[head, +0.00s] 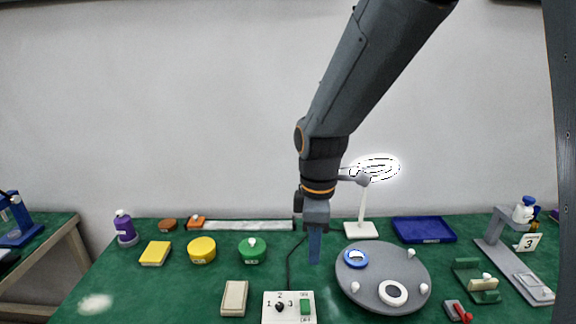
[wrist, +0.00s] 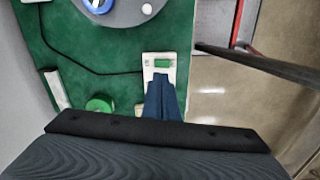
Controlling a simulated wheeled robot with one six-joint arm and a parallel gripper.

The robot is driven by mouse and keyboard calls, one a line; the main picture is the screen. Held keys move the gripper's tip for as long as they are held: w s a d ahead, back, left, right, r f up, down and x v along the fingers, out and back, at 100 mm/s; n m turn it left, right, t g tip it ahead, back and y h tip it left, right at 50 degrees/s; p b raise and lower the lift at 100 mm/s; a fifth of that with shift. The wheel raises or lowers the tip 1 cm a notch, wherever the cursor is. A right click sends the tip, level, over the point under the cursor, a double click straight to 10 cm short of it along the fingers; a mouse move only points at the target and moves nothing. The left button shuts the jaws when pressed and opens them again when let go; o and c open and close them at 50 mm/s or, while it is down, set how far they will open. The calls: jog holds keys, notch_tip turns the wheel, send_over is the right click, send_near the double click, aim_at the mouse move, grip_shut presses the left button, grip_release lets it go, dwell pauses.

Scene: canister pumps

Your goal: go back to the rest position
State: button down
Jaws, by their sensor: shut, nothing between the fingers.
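My gripper (head: 314,246) hangs from the arm above the middle of the green table, pointing down. Its blue fingers are together with nothing between them. In the head view the fingertips are a little above and behind the white switch box (head: 289,307) in the picture. In the wrist view the closed fingers (wrist: 163,98) overlap part of that box (wrist: 150,60), so some of it is hidden. I cannot tell the exact height of the fingertips above the table.
A grey round plate (head: 383,278) with knobs and two rings stands right of my gripper. A white lamp (head: 361,215) and a blue tray (head: 424,229) are behind it. A green canister (head: 252,251), a yellow canister (head: 201,250) and a beige block (head: 234,298) lie left.

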jog(key=s+d+f+m, duration=0.1)
jog(key=s+d+m, duration=0.2)
jog(key=d+m, duration=0.3)
jog(key=s+d+f+m+t, duration=0.1)
jog(key=s+d+m, duration=0.2)
jog(key=d+m, duration=0.2)
jog(key=m, duration=0.3)
jog(key=shift+s+d+f+m, duration=0.25)
jog(key=shift+d+f+m, duration=0.05)
jog(key=shift+d, duration=0.1)
jog(key=c, duration=2.5)
grip_release()
jog(key=shift+s+d+f+m, duration=0.1)
jog(key=shift+s+d+m, duration=0.2)
jog(key=shift+m, duration=0.2)
jog(key=o, duration=0.8)
jog(key=shift+s+d+f+m, duration=0.1)
jog(key=shift+d+m, duration=0.05)
jog(key=shift+m, duration=0.15)
jog(key=shift+c, duration=0.2)
